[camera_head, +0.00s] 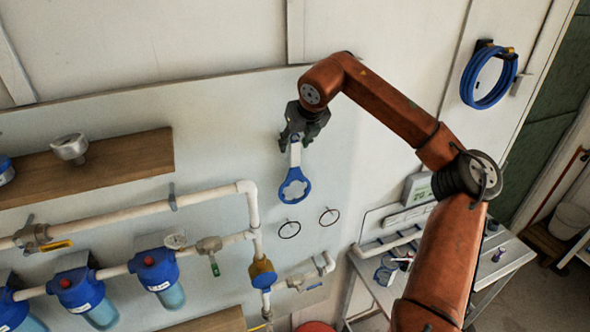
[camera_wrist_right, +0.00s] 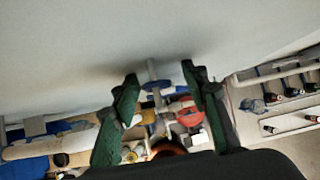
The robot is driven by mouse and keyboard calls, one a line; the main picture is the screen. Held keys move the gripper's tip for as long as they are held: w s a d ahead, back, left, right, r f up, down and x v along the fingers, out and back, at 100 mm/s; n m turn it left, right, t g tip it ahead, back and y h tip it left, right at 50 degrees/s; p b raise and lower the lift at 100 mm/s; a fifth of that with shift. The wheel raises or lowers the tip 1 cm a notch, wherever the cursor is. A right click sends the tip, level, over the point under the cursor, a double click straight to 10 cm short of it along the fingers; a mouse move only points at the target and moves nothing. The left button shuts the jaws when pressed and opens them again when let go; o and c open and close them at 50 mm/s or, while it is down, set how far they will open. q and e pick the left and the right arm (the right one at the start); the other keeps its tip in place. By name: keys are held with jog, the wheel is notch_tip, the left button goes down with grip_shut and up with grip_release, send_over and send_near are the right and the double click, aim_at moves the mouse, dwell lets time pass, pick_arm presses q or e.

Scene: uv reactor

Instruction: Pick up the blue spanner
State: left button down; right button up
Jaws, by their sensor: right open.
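The blue spanner (camera_head: 294,187) hangs upright against the pale wall panel, with its ring at the bottom and a pale handle above. My right gripper (camera_head: 296,139) is at the top of the handle, with its jaws open and one finger on each side. In the right wrist view, the two dark green fingers (camera_wrist_right: 160,76) stand apart. A narrow grey and blue piece, which looks like the spanner (camera_wrist_right: 153,70), shows between them. Whether a finger touches it I cannot tell. My left gripper is not in view.
Two thin rings (camera_head: 289,230) are on the panel below the spanner. White pipes (camera_head: 215,192) and blue filter housings (camera_head: 157,270) are at lower left. A wooden shelf (camera_head: 105,165) is at left. A blue hose coil (camera_head: 488,78) hangs at upper right, with a side table (camera_head: 510,262) at lower right.

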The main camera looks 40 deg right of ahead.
grip_shut()
dwell(0.5)
